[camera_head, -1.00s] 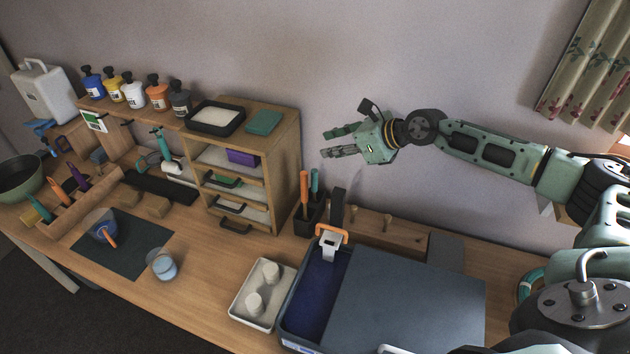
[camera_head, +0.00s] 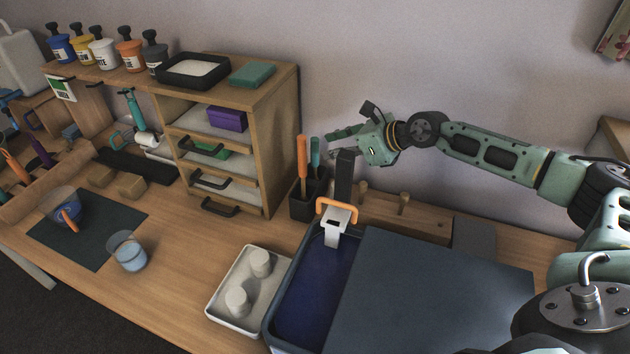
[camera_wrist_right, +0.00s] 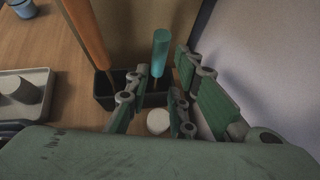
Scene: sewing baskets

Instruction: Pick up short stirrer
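The short stirrer, with a teal handle (camera_head: 315,152), stands upright in a black holder (camera_head: 306,204). A longer stirrer with an orange handle (camera_head: 302,160) stands beside it. In the right wrist view the teal handle (camera_wrist_right: 161,52) and orange handle (camera_wrist_right: 87,35) rise from the black holder (camera_wrist_right: 112,94). My right gripper (camera_head: 338,142) is to the right of the teal handle in the head view. In the wrist view its fingers (camera_wrist_right: 158,104) are spread, with the teal handle appearing beyond the gap between them. Nothing is held. My left gripper is out of view.
A wooden drawer cabinet (camera_head: 284,112) stands left of the holder. A dark upright post (camera_head: 344,177) and a peg block (camera_head: 415,221) are to its right. In front are a blue tray (camera_head: 308,290) and a white tray (camera_head: 226,288). Wall is close behind.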

